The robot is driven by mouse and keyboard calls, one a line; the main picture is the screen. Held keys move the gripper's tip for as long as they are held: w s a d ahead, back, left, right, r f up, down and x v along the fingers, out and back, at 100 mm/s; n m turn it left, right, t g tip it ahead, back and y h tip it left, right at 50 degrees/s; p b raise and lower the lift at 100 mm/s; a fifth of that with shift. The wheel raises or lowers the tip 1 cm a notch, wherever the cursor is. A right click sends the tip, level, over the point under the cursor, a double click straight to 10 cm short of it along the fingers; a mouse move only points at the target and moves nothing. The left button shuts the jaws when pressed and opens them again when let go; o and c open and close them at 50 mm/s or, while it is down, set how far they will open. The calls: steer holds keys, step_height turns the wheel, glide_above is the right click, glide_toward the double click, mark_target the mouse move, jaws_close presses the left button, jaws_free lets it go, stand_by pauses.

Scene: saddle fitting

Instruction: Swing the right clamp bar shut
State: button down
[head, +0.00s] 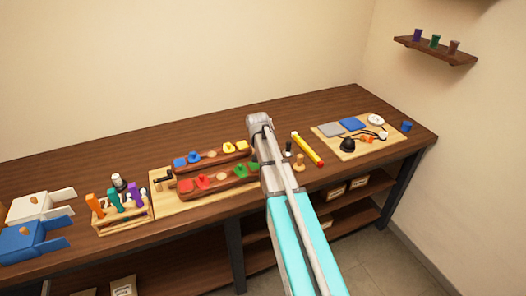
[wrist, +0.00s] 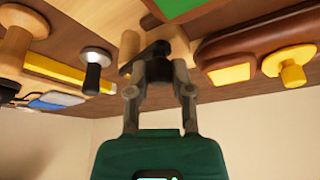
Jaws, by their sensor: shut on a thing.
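My gripper (wrist: 160,62) is shut on the dark bar (wrist: 152,54) of the right clamp in the wrist view. In the head view my arm hides the gripper and right clamp. The left clamp (head: 163,178) shows there at the left end of the tan board (head: 165,205). Two brown curved blocks (head: 215,188) with coloured knobs lie on the board. I cannot tell the bar's exact angle.
Right of my arm lie a yellow marker (head: 307,149) and a wooden knob piece (head: 299,162). A second board (head: 330,143) with flat pads and a black knob is farther right.

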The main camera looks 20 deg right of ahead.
steer(key=shift+w+a+m+g+h, duration=0.1)
steer(key=shift+w+m+g+h, duration=0.25)
steer(key=shift+m, duration=0.4)
steer(key=shift+w+m+g+h, duration=0.15)
steer(key=shift+w+m, duration=0.25)
steer(key=shift+m, duration=0.35)
steer(key=c, duration=0.5)
jaws_free()
steer(key=shift+s, duration=0.15)
